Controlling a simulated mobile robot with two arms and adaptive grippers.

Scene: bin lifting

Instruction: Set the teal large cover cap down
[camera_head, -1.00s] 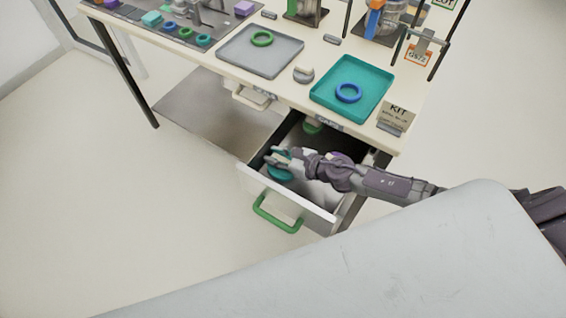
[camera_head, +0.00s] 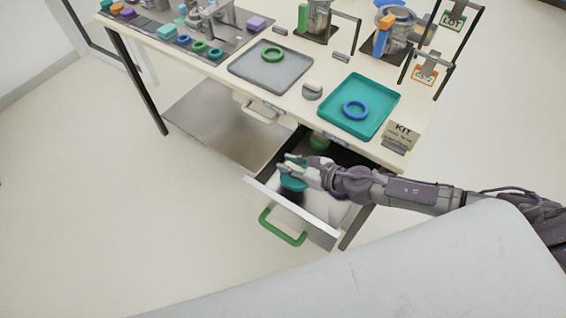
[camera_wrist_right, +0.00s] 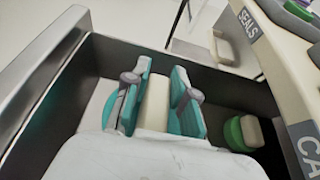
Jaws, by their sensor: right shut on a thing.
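The teal large cover cap (camera_head: 293,183) is a round teal disc inside the open drawer (camera_head: 262,190), behind its front wall. My right gripper (camera_head: 292,164) reaches into the drawer from the right and is shut on the cap. In the right wrist view, a cream grip block (camera_wrist_right: 155,103) sits between the two fingers of the gripper (camera_wrist_right: 160,90). The fingers hide much of the cap. I cannot tell whether its underside touches the drawer floor. My left gripper is not in view.
A green cap with a cream block (camera_wrist_right: 240,132) lies deeper in the drawer; it also shows in the head view (camera_head: 319,141). The dark drawer walls stand close around the gripper. Above are the tabletop, a grey tray (camera_head: 243,72) and a teal tray (camera_head: 380,92).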

